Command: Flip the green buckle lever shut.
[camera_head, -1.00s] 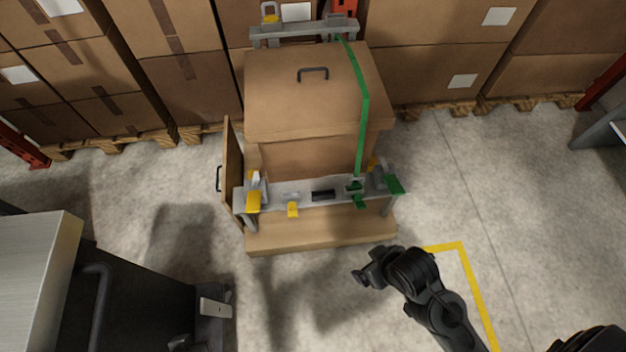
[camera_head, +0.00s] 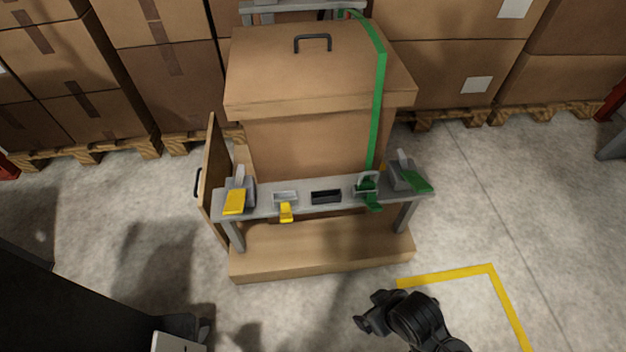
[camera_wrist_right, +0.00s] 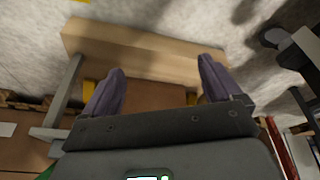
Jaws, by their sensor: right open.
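A green strap (camera_head: 379,100) runs over the brown lidded box (camera_head: 310,140) down to a green fitting (camera_head: 367,187) on the grey rail (camera_head: 262,205). A green lever (camera_head: 416,181) on a grey bracket sticks out and down at the rail's right end. I cannot tell for sure which green part is the buckle lever. My right gripper (camera_head: 368,318) is in front of the stand, apart from the rail. In the right wrist view its fingers (camera_wrist_right: 160,85) are spread with nothing between them. My left gripper is not in view.
A yellow lever (camera_head: 235,201) and a smaller yellow tab (camera_head: 286,212) sit on the rail's left half. An open side door (camera_head: 213,185) stands left of the box. The wooden base (camera_head: 320,255) juts forward below. Stacked cartons (camera_head: 450,60) line the back.

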